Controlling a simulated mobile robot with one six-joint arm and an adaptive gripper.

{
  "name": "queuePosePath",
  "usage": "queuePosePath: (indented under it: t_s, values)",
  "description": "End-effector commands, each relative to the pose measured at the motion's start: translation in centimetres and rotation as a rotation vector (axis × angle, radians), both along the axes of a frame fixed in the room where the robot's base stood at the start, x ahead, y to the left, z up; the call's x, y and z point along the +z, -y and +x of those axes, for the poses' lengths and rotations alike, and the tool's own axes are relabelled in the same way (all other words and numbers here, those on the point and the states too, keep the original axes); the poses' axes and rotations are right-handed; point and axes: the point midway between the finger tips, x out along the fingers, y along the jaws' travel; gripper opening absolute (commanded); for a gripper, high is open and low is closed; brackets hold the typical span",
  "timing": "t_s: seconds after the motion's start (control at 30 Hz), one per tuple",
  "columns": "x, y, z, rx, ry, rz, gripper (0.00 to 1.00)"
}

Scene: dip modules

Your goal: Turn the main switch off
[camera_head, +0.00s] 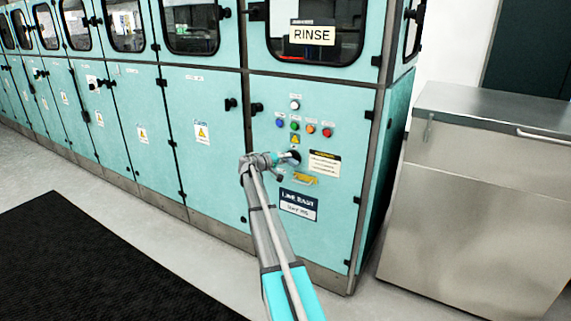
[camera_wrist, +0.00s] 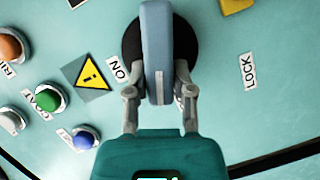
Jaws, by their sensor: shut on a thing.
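The main switch is a rotary switch with a blue-grey handle (camera_wrist: 157,45) on a round black base (camera_wrist: 131,42), seen close in the wrist view. An ON label (camera_wrist: 117,70) is to the left of the handle, and a LOCK label (camera_wrist: 248,72) is farther off to the right. My gripper (camera_wrist: 158,85) is shut on the handle, one finger on each side. In the head view my gripper (camera_head: 284,159) is at the black switch (camera_head: 294,157) on the teal panel, and it covers part of the switch. The OFF mark cannot be made out.
Coloured buttons, including a blue button (camera_wrist: 85,137) and an orange one (camera_wrist: 9,46), sit beside a warning triangle (camera_wrist: 88,76). A yellow bar (camera_head: 300,178) is below the switch. A steel cabinet (camera_head: 470,200) stands right. A black mat (camera_head: 80,265) lies on the floor at left.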

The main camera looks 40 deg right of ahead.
Motion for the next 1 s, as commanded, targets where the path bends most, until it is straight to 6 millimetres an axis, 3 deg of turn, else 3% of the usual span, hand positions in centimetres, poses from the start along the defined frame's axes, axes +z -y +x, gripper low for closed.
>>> queuePosePath:
  t_s: [0.4, 1.0]
  values:
    - [-0.81, 0.31, -0.09, -0.007, -0.287, -0.119, 0.0]
    - [-0.69, 0.23, -0.04, -0.005, -0.364, -0.148, 0.0]
